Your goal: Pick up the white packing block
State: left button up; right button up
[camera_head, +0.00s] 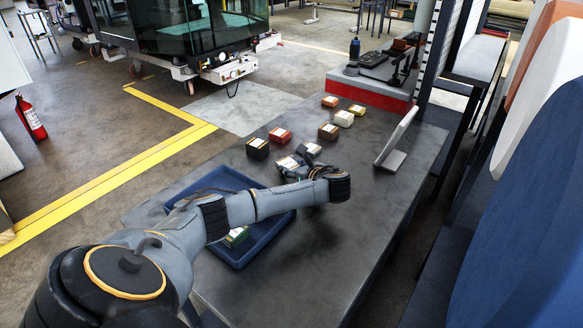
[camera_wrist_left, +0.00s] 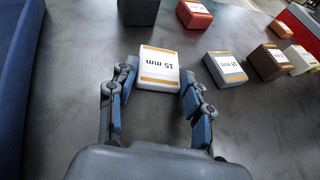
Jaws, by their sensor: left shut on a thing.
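The white packing block (camera_wrist_left: 158,68), with a label reading "15 mm" between orange stripes, sits between the two fingers of my left gripper (camera_wrist_left: 157,80) in the left wrist view. In the head view the white block (camera_head: 287,162) shows by my left gripper (camera_head: 294,170), partly hidden by the wrist, over the dark table (camera_head: 340,240). I cannot tell whether it touches the table. My right gripper is not in view.
A grey block (camera_wrist_left: 226,68) lies close to the right finger. Black (camera_head: 257,149), red (camera_head: 280,135), brown (camera_head: 328,131) and other blocks lie farther back. A blue tray (camera_head: 250,255) holding a green block (camera_head: 236,237) stands beneath my arm. A tilted panel (camera_head: 395,145) stands right.

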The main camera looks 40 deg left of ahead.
aim_at(276, 169)
pick_arm(q)
jog(key=shift+r, duration=0.45)
notch_tip(276, 169, up, 2)
jog(key=shift+r, duration=0.2)
jog(key=s+a+r+b, duration=0.1)
jog(key=s+a+r, duration=0.5)
jog(key=a+r, duration=0.3)
jog(key=a, duration=0.3)
jog(key=shift+a+r, duration=0.35)
jog(key=shift+d, duration=0.1)
